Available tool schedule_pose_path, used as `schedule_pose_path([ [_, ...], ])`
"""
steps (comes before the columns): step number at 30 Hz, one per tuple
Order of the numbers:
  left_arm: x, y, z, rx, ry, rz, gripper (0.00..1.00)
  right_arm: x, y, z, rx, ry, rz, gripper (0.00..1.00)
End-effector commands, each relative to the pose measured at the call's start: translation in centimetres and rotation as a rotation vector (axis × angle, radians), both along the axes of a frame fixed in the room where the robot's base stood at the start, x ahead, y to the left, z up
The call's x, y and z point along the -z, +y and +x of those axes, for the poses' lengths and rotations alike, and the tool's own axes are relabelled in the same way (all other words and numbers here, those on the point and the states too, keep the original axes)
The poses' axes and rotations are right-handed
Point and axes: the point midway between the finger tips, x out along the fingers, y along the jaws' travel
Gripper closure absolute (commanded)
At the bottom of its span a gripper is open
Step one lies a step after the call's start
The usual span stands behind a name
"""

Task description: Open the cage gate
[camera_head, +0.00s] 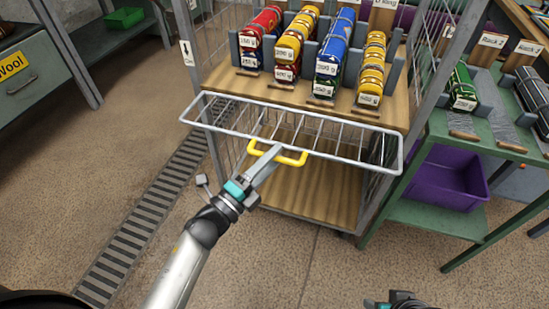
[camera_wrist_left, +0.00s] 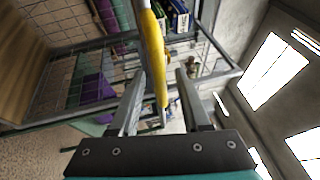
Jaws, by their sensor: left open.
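The cage gate (camera_head: 352,161) is a pale wire panel on the front of the cage cart in the head view. It juts out toward me at about the height of the wooden shelf. Its yellow handle (camera_head: 291,160) is on the near edge. My left gripper (camera_head: 271,158) is at the handle. In the left wrist view the yellow handle bar (camera_wrist_left: 157,62) runs between the two open fingers of my left gripper (camera_wrist_left: 158,88), with a visible gap to the right finger. My right gripper (camera_head: 400,301) shows only partly at the bottom edge; its fingers are unclear.
Labelled red, yellow, blue and green rolls stand in holders on the cart's wooden shelf (camera_head: 235,82). The lower wooden deck (camera_head: 320,195) looks empty. A green table (camera_head: 425,218) with a purple bin (camera_head: 447,180) stands close at right. A floor grate (camera_head: 135,235) and open floor lie at left.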

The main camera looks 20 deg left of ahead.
Motion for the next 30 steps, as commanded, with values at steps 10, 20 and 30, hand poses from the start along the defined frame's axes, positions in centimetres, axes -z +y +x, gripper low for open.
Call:
schedule_pose_path([
  [10,-0.12,-0.30,0.57,0.000,0.000,-0.001,0.53,-0.30,-0.02,0.03,0.000,-0.005,0.000,0.50],
  [20,-0.12,-0.27,0.54,0.000,0.000,-0.001,0.85,-0.30,-0.03,0.04,0.001,-0.005,0.000,0.50],
  [30,-0.12,-0.27,0.53,0.000,0.000,-0.001,1.00,-0.28,-0.02,0.03,0.001,-0.005,0.000,0.50],
])
